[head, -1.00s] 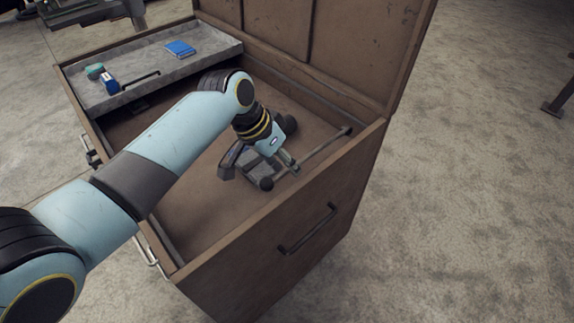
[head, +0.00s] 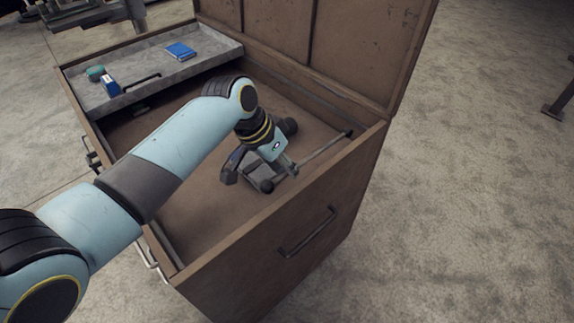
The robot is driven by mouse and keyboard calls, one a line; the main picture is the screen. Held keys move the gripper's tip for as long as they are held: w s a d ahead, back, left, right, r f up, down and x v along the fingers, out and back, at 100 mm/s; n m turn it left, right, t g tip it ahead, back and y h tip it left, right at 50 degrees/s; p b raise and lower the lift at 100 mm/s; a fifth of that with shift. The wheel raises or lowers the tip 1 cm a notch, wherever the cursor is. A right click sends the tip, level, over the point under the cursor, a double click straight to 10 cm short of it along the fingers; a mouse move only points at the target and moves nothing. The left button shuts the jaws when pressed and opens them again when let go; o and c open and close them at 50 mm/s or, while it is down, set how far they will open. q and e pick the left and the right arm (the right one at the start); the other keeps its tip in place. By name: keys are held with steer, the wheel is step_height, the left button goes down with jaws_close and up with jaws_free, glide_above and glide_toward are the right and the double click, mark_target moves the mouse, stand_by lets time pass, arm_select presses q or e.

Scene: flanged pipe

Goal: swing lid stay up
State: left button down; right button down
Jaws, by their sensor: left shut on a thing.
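The lid stay (head: 325,147) is a thin grey rod lying low along the inside of the chest's right wall. Its far end is a dark pivot near the back right corner, and a dark round knob (head: 267,186) shows at its near end. My left gripper (head: 281,174) is shut on the stay near the knob end. The fingers partly hide the rod there. The raised lid (head: 345,45) stands open at the back of the brown chest (head: 250,262). My right gripper is not in view.
A grey tray (head: 215,52) spans the chest's left part, holding a blue book (head: 181,51), a blue box (head: 110,85) and a teal item (head: 96,73). The chest walls surround my left gripper. A handle (head: 307,232) is on the outer side.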

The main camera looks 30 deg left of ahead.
arm_select(q)
steer(key=r+g+p, duration=0.1)
steer(key=r+p, duration=0.1)
steer(key=w+r+g+p, duration=0.1)
steer(key=r+p, duration=0.1)
steer(key=p, duration=0.1)
steer(key=r+g+y+p, duration=0.1)
steer(key=r+p, duration=0.1)
steer(key=shift+w+d+r+p, duration=0.3)
steer(key=shift+w+p, duration=0.1)
steer(key=shift+w+d+r+n+g+y, duration=0.1)
steer(key=shift+w+d+r+g+y, duration=0.15)
steer(key=shift+w+r+g, duration=0.45)
steer(key=shift+w+d+r+n+g+y, duration=0.1)
steer(key=shift+w+r+g+y, duration=0.3)
steer(key=shift+r, duration=0.45)
steer(key=shift+w+d+r+n+g+y, duration=0.1)
steer(key=shift+w+d+r+g+y, duration=0.1)
steer(key=shift+w+r+g, duration=0.4)
steer(key=shift+s+r, duration=0.2)
steer(key=c, duration=1.4)
jaws_free()
